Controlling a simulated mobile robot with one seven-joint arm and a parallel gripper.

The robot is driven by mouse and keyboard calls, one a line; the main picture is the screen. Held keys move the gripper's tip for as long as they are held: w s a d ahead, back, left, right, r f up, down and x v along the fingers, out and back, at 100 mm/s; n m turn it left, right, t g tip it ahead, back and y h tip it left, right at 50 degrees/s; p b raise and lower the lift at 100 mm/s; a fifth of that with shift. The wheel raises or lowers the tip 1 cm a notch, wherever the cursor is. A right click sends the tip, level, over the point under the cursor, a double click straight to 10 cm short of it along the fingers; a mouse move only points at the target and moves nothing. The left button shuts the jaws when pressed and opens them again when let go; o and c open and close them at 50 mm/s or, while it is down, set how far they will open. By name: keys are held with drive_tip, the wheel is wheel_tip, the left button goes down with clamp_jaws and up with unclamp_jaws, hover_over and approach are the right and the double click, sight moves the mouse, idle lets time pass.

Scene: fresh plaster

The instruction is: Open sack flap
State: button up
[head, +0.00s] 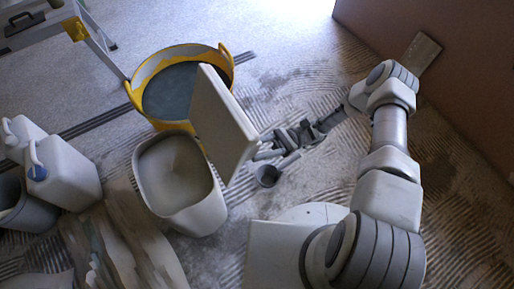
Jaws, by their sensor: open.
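A beige-brown paper sack (128,245) stands at the lower left, cut off by the bottom edge of the head view. Its top is creased, and I cannot tell clearly where the flap lies or whether it is raised. My gripper (270,155) is at the end of my arm, right of the sack and well apart from it, beyond a pale tub. It looks small and dark against the floor. It is open, and I see nothing held in it.
The pale tub (180,222) stands between sack and gripper, with an upright white panel (222,120) beside it. A yellow-rimmed bucket (222,62) is behind. White canisters (70,180) stand left. A stepladder (98,40) is upper left, a brown wall (440,50) right.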

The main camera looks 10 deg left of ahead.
drive_tip(key=v, duration=1.2)
idle(0.5)
wheel_tip(320, 180, up, 22)
drive_tip(key=w+d+n+t+h, duration=0.2)
drive_tip(key=n+t+h, duration=0.35)
drive_tip(key=h, duration=0.65)
drive_tip(key=s+d+r+n+t+h, duration=0.3)
drive_tip(key=s+r+t, duration=0.3)
drive_tip(key=s+r, duration=0.15)
drive_tip(key=s+d+r+n+t+h, duration=0.2)
drive_tip(key=s+d+r+t+h, duration=0.15)
drive_tip(key=s+r+t, duration=0.45)
wheel_tip(320, 180, up, 29)
drive_tip(key=p, duration=2.8)
drive_tip(key=shift+w+d+r+g+p, duration=0.15)
drive_tip(key=shift+w+r+g+p, duration=0.15)
drive_tip(key=shift+w, duration=0.2)
